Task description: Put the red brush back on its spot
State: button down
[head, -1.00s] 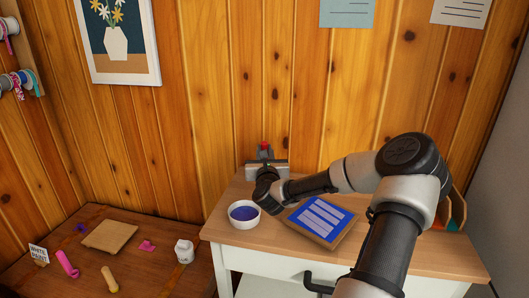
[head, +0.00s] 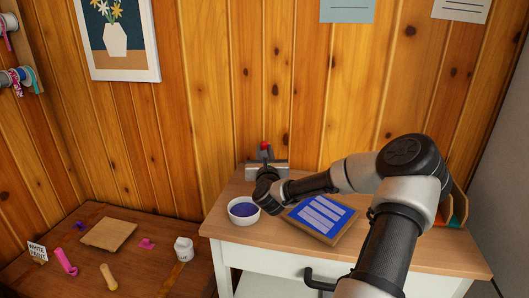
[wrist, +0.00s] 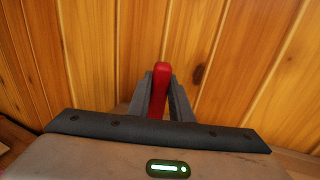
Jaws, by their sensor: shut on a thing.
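The red brush (wrist: 159,88) is upright between the two fingers of my gripper (wrist: 160,95) in the wrist view. Only its rounded red upper part shows; its lower end is hidden behind the gripper body. In the head view a small red tip (head: 264,146) shows above my gripper (head: 265,155), which is over the back left part of the light wooden tabletop (head: 400,244), close to the wall. My gripper is shut on the brush. I cannot tell whether the brush touches the tabletop or which marked place is its spot.
A white bowl with purple contents (head: 243,211) stands just in front of my gripper. A framed blue panel (head: 321,217) lies to its right, under my arm. A lower brown table (head: 130,255) at the left holds a tan board (head: 108,234), a white jar (head: 184,250) and pink pieces.

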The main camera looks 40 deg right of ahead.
jog(key=shift+f+b, duration=0.55)
jog(key=shift+f, duration=0.05)
jog(key=shift+f, duration=0.2)
dwell(0.4)
jog(key=shift+c, duration=1.5)
grip_release()
jog(key=shift+s, duration=0.1)
jog(key=v, duration=0.9)
dwell(0.4)
